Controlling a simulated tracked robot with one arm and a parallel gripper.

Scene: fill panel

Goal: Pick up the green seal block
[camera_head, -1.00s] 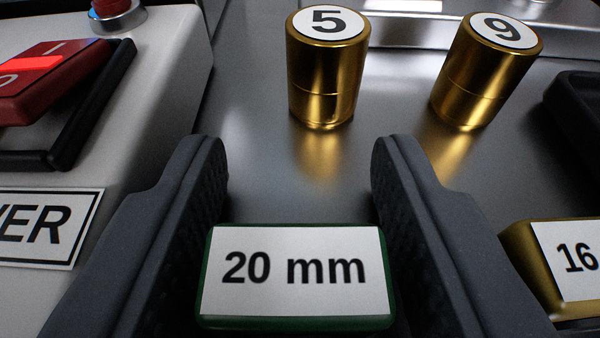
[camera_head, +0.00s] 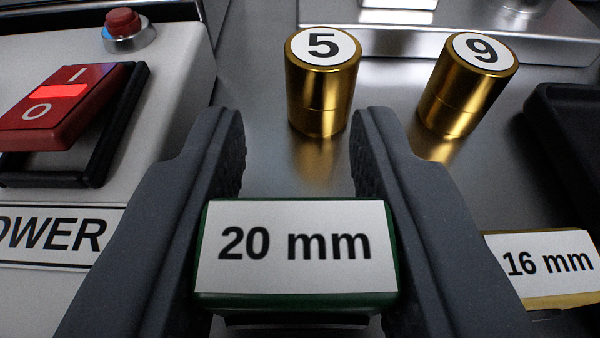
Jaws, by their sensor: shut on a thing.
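The green seal block (camera_head: 297,302) is at the bottom middle of the head camera view. Its top carries a white label reading "20 mm", and green shows along its edges. My gripper (camera_head: 297,130) has one grey finger on each side of the block, and both fingers press against its sides. The gripper is shut on the block. A dark gap shows beneath the block's near edge. The block's underside is hidden.
Two gold cylinders, "5" (camera_head: 321,85) and "9" (camera_head: 466,85), stand beyond the fingertips. A gold "16 mm" block (camera_head: 545,266) lies right of my right finger. A white box with a red power switch (camera_head: 65,105) and red button (camera_head: 124,24) is left. A black tray (camera_head: 565,130) is right.

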